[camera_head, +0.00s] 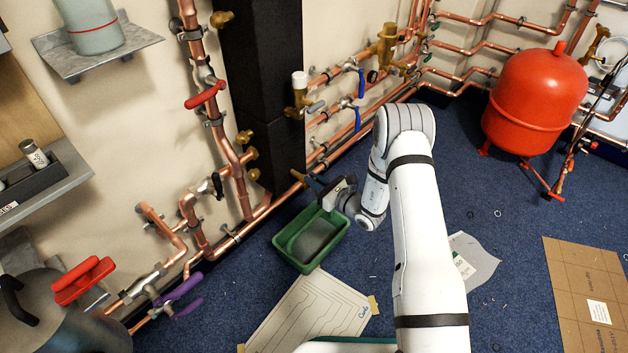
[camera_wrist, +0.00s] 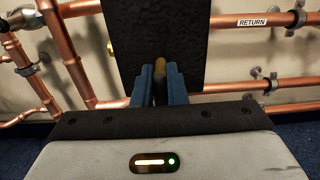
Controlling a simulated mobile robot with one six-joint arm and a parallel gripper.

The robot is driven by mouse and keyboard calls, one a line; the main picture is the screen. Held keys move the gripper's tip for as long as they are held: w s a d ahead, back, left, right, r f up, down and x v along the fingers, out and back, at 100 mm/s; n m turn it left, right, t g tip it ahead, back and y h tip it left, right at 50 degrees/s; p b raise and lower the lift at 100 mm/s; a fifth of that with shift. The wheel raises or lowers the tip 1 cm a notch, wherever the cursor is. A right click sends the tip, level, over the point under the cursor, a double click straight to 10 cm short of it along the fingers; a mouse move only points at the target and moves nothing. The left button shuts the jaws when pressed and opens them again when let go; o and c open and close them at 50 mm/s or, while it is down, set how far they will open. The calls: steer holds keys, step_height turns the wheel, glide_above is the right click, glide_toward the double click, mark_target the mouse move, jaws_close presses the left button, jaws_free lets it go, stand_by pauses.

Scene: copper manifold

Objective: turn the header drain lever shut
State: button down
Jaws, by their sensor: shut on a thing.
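My gripper (camera_head: 308,181) is low in front of the black column, above the far end of the green tray. In the wrist view its two dark blue fingers (camera_wrist: 157,85) are closed around a narrow brass-coloured part (camera_wrist: 160,68). The fingers hide most of that part, so I cannot tell whether it is the header drain lever or which way it is turned. The black column (camera_wrist: 165,45) fills the view behind the fingertips. In the head view a small brass-coloured end (camera_head: 297,174) shows at the fingertips, beside the copper pipe.
The green tray (camera_head: 280,243) stands on the blue floor below my gripper. The black column (camera_head: 262,90) rises behind. Red (camera_head: 205,96), blue (camera_head: 361,83) and purple (camera_head: 180,292) levers sit on nearby pipes. A red tank (camera_head: 533,100) stands right. Blue carpet (camera_head: 480,190) is mostly open there.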

steer(key=shift+w+r+m, duration=0.1)
steer(key=shift+m, duration=0.2)
steer(key=shift+w+d+f+m+p, duration=0.35)
steer(key=shift+f+m+p, duration=0.15)
steer(key=shift+m, duration=2.45)
steer(key=shift+w+d+f+m+p, duration=0.35)
steer(key=shift+m+p, duration=0.3)
steer(key=shift+m, duration=2.25)
steer(key=shift+w+d+f+m+p, duration=0.25)
steer(key=shift+w+f+m+p, duration=0.25)
steer(key=shift+m, duration=2.45)
steer(key=shift+s, duration=0.1)
steer(key=shift+f, duration=0.1)
steer(key=c, duration=1.5)
jaws_free()
steer(key=shift+s+a, duration=0.1)
